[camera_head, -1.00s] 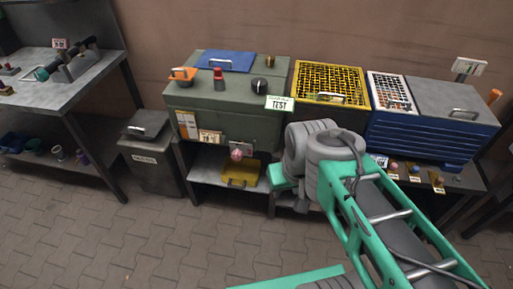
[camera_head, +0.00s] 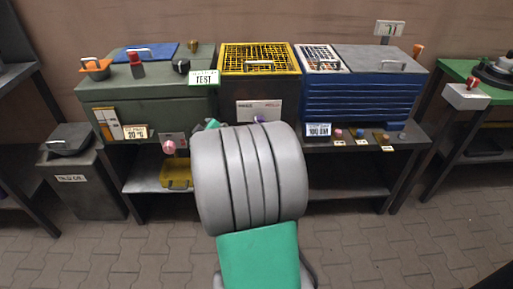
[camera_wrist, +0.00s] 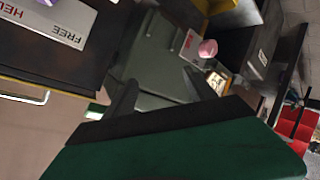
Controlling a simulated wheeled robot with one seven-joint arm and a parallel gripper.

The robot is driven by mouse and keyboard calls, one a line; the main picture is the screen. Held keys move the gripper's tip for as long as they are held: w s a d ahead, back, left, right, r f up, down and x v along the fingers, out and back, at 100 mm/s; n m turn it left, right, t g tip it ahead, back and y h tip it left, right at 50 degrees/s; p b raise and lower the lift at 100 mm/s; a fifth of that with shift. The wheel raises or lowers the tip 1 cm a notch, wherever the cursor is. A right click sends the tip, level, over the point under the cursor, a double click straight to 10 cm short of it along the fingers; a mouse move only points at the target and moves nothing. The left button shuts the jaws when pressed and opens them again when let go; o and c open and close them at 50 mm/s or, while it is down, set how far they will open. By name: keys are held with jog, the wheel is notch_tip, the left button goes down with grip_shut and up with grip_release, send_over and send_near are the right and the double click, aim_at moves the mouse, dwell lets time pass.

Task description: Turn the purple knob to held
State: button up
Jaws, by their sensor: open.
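The purple knob (camera_head: 260,119) sits on a white label plate (camera_head: 259,109) on the dark front below the yellow-mesh box, in the head view just above my grey arm link. In the wrist view the plate (camera_wrist: 62,30) is at the upper left, reading FREE and a partly cut-off word like HELD. The purple knob (camera_wrist: 47,2) there is cut by the top edge, so its setting cannot be read. My gripper (camera_wrist: 163,95) is open and empty, its two dark fingers apart, away from the knob. In the head view my arm mostly hides the gripper.
A pink knob (camera_head: 169,147) is on the green cabinet (camera_head: 150,103) to the left. A handle (camera_wrist: 25,97) is near the plate in the wrist view. A blue drawer box (camera_head: 362,98) and small knobs (camera_head: 360,133) are on the right. The paved floor in front is clear.

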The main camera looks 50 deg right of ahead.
jog(key=s+d+f+h+b, duration=0.3)
jog(key=s+d+f+h, duration=0.15)
jog(key=d, duration=0.55)
jog(key=s+d+f+h+b, duration=0.3)
jog(key=s+d+f, duration=0.2)
jog(key=d, duration=0.4)
jog(key=shift+m, duration=0.4)
jog(key=x, duration=0.6)
jog(key=shift+w+d+r+b, duration=0.15)
jog(key=shift+d+r+b, duration=0.15)
jog(key=shift+d+r, duration=0.1)
jog(key=shift+w+d, duration=0.25)
jog(key=shift+d, duration=0.05)
jog(key=shift+r, duration=0.1)
jog(key=c, duration=1.4)
